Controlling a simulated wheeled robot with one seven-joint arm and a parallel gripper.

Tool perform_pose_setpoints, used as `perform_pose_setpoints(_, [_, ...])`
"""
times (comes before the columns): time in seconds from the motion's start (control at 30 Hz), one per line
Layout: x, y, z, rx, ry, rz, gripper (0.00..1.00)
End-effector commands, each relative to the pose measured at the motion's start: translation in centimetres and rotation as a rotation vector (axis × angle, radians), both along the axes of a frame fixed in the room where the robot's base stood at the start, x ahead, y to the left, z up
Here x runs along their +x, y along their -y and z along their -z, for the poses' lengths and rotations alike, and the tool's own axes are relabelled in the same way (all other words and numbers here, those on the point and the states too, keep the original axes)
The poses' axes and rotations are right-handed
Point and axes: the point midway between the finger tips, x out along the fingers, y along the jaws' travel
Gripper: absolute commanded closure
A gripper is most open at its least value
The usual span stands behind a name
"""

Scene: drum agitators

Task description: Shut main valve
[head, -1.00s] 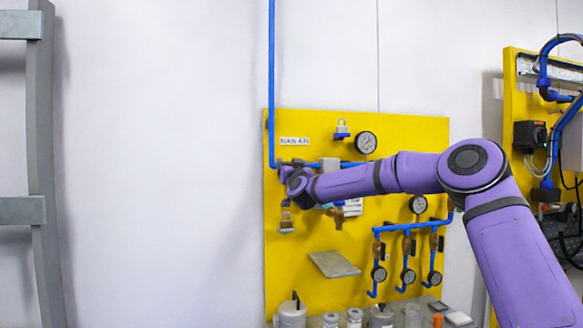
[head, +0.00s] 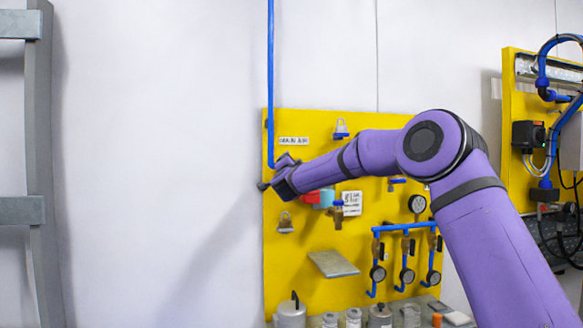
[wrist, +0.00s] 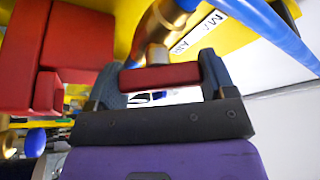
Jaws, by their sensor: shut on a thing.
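The main valve's red handle (wrist: 160,76) spans between the two fingers of my gripper (wrist: 160,90) in the wrist view; the gripper is shut on it. Brass valve body and fitting (wrist: 172,17) show just beyond, beside the blue pipe (wrist: 268,30). An upside-down white label (wrist: 198,35), partly readable as "MAIN AIR", sits behind. In the head view my gripper (head: 274,174) is at the left edge of the yellow board (head: 300,240), by the lower end of the vertical blue pipe (head: 270,80). There my gripper and forearm hide the valve, so the handle's angle is hard to tell.
Red blocks (wrist: 75,40) lie close to the left of my gripper in the wrist view. A padlock (head: 285,223) hangs below my gripper. A sloped grey plate (head: 333,264) and gauges are lower on the board.

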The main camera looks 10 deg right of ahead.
Motion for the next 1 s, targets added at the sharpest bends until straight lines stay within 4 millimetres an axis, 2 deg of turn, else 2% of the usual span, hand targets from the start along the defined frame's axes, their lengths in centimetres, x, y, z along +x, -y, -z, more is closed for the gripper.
perform_pose_setpoints(0.5, [0.01,0.03,0.24,0.463,-0.001,0.0,0.47])
perform_pose_setpoints(0.8, [0.02,0.09,0.3,0.628,-0.001,-0.001,0.47])
perform_pose_setpoints(1.0, [0.02,0.11,0.36,0.679,-0.001,-0.001,0.47])
